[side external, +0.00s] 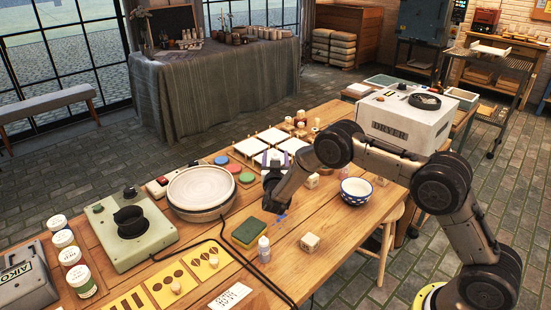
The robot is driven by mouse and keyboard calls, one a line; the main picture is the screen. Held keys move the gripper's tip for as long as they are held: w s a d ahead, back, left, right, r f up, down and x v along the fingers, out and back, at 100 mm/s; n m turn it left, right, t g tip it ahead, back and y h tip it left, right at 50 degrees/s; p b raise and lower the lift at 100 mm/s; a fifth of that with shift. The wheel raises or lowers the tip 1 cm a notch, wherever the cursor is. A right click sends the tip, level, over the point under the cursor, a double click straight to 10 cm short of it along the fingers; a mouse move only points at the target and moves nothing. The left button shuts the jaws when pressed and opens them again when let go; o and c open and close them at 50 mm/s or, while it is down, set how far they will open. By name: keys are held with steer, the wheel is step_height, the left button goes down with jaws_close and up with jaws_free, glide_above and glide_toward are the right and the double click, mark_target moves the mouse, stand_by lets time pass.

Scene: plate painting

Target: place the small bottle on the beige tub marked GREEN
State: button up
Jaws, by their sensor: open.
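The small bottle (263,249), pale with a narrow tip, stands upright on the wooden table in front of the green-and-yellow sponge. My gripper (279,208) is open above the table, up and slightly right of the bottle and apart from it. Its fingertips are small and partly unclear. Several jars with pale lids stand in a row at the left; the nearest jar (81,283) has a green band. Their lettering is too small to read, so I cannot tell for certain which tub is marked GREEN.
A sponge (248,232) lies left of the bottle, and a beige block (309,243) sits to its right. A round plate on a wheel (203,189), a grey-green machine (131,232), yellow stencil cards (172,284) and a black cable lie leftward.

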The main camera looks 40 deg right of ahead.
steer(key=v, duration=1.2)
steer(key=w+a+r+n+t+y, duration=0.1)
steer(key=w+a+r+n+y, duration=0.2)
steer(key=r+y, duration=0.65)
steer(key=s+a+r+n+g+y, duration=0.1)
steer(key=s+a+r+y, duration=0.1)
steer(key=s+r, duration=0.25)
steer(key=s+a+r+n+y, duration=0.1)
steer(key=s+a+r, duration=0.25)
steer(key=r, duration=0.25)
steer(key=s+d+n+g, duration=0.2)
steer(key=s+g, duration=0.1)
steer(key=s, duration=1.3)
steer(key=s+d+f+n+g, duration=0.1)
steer(key=s+d+n+g, duration=0.1)
steer(key=s, duration=1.5)
steer(key=shift+s+d+f+g, duration=0.2)
steer(key=shift+d+f+g, duration=0.2)
steer(key=shift+g, duration=0.7)
